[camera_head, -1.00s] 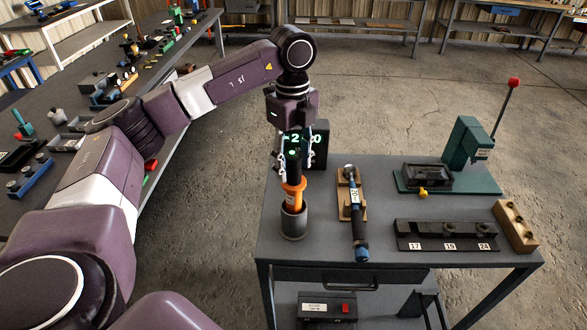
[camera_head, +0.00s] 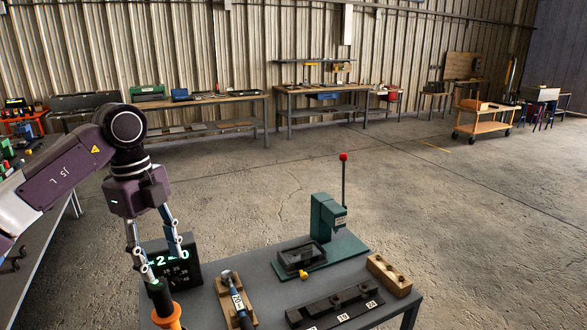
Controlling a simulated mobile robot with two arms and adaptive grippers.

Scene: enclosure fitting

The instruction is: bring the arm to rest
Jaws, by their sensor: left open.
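My left arm comes in from the left, and my left gripper (camera_head: 164,268) points down at the near left part of the grey work table (camera_head: 262,273). Its two fingers are apart. Below the fingertips stands a tool with a black and green top and an orange collar (camera_head: 168,318); its lower part is cut off by the picture's bottom edge. One fingertip is close to the tool's top; I cannot tell whether they touch. My right gripper is not in view.
A dark display (camera_head: 186,275) with green digits stands right behind the gripper. To the right are a wrench on a wooden rest (camera_head: 222,289), a black socket rack (camera_head: 338,308), a wooden block (camera_head: 390,275) and a green press (camera_head: 325,217). Open floor lies beyond.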

